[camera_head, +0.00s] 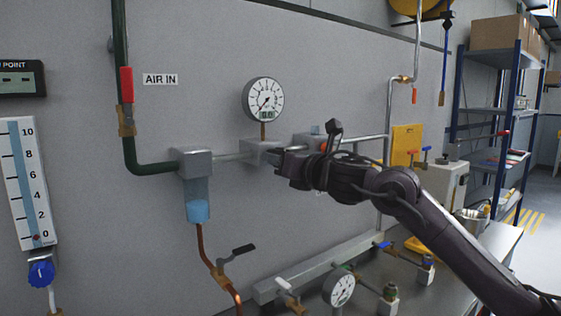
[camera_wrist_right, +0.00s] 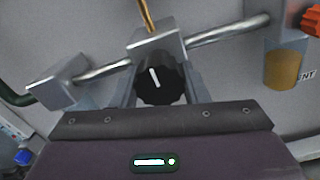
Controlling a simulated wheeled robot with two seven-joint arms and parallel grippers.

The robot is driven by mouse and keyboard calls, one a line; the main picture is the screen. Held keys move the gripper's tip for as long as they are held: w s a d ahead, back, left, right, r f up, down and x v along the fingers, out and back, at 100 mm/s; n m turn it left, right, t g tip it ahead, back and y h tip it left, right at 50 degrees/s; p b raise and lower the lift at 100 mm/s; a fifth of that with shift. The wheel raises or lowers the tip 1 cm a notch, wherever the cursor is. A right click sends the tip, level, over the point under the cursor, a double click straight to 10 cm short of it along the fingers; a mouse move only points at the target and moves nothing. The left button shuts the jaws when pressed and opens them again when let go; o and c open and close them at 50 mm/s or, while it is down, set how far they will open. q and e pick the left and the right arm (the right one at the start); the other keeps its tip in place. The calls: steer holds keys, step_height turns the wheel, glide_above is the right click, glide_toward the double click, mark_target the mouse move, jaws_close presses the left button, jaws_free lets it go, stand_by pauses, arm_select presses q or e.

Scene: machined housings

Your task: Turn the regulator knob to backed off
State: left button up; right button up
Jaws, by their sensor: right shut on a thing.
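The regulator knob (camera_wrist_right: 158,82) is black and ribbed with a white pointer line, seen in the right wrist view below its grey regulator block (camera_wrist_right: 157,44). The line points nearly straight up in that view, leaning slightly left. My right gripper (camera_wrist_right: 160,90) is shut on the knob, with a finger on either side. In the head view my right gripper (camera_head: 280,166) is at the regulator block (camera_head: 257,150) and hides the knob. The round dial gauge (camera_head: 263,98) stands above the block; its reading is too small to tell. My left gripper is not in view.
A filter bowl (camera_head: 198,208) hangs left of the regulator, below the AIR IN label (camera_head: 160,79). A red-handled valve (camera_head: 127,88) is on the green pipe. A lower manifold (camera_head: 330,262) with valves and a gauge (camera_head: 340,288) lies under my right arm. Shelves (camera_head: 490,110) stand at right.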

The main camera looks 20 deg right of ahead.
steer(key=shift+a+f, duration=0.1)
steer(key=shift+f, duration=0.3)
steer(key=o, duration=0.7)
steer(key=shift+o, duration=1.3)
steer(key=shift+r, duration=0.2)
steer(key=shift+s, duration=0.1)
steer(key=b+v, duration=0.2)
steer(key=v, duration=0.5)
steer(key=shift+s+d, duration=0.25)
steer(key=shift+s, duration=0.05)
steer(key=shift+r, duration=0.1)
